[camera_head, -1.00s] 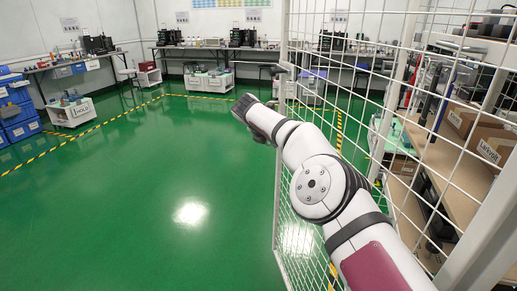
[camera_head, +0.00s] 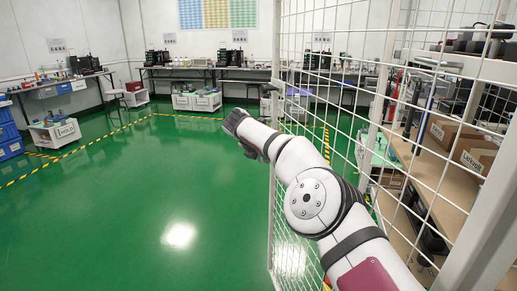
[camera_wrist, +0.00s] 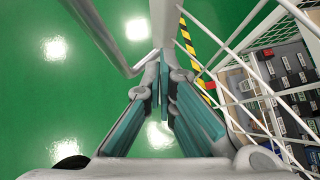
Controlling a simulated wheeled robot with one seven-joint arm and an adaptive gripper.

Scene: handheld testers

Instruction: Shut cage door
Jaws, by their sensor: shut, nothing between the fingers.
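The cage door (camera_head: 274,190) is a white wire-mesh panel in a white frame, standing right of centre in the head view and swung out over the green floor. In the wrist view, its white post (camera_wrist: 165,22) runs up from beyond my fingers, with a bent grey bar (camera_wrist: 105,38) beside it. My gripper (camera_wrist: 163,72) is shut and empty, its teal-padded fingers converging close to the post. Whether the fingertips touch it I cannot tell. In the head view, my arm reaches out in front of the mesh, and its dark end is left of the door's edge.
Right of the mesh, shelves hold cardboard boxes (camera_head: 451,133) and tools. Workbenches (camera_head: 205,68) line the far wall. A white cart (camera_head: 58,133) and blue bins (camera_head: 8,138) stand at left. The green floor (camera_head: 150,200) left of the door is clear, with yellow-black tape beyond.

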